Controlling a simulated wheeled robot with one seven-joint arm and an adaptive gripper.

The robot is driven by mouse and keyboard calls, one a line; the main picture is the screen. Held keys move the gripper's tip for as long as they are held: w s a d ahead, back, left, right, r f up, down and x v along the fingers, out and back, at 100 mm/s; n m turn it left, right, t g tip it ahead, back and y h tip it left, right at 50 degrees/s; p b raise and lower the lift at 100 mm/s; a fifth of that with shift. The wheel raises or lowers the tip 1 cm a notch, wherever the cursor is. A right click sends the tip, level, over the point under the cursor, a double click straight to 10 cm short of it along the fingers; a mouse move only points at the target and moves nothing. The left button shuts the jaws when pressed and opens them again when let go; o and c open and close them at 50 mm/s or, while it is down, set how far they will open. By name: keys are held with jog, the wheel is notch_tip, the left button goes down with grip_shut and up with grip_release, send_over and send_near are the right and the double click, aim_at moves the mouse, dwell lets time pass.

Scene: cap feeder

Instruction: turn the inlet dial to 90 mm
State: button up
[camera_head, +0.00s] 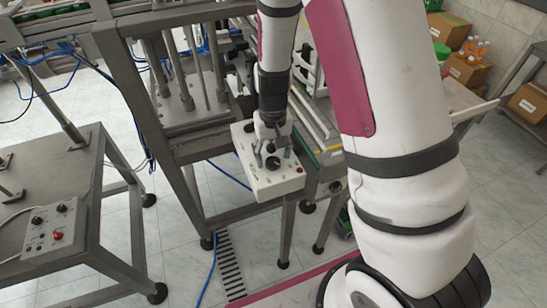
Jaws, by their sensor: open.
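A white control box (262,181) is mounted on the metal machine frame near the middle of the view. Its sloped top carries several small black knobs, and one dark knob (272,162) shows below my gripper. My gripper (271,149) points down over the box with its fingers apart. The fingers are close to the box top, around or just above a knob; I cannot tell whether they touch it. My gripper and wrist hide part of the panel. The labels and dial scales are too small to read, so I cannot tell which knob is the inlet dial or its setting.
A second control box (55,232) with black knobs and a red one sits on the metal table at left. My arm fills the right centre. Cardboard boxes (467,72) stand at upper right. A blue cable (208,280) and a floor grate (230,265) lie below.

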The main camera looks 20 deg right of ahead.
aim_at(273, 161)
jog(key=shift+f, duration=1.05)
jog(key=c, duration=1.1)
jog(key=shift+m, duration=1.6)
jog(key=shift+c, duration=0.2)
jog(key=o, duration=1.1)
jog(key=shift+o, duration=0.2)
jog(key=shift+r, duration=0.1)
notch_tip(273, 161, up, 12)
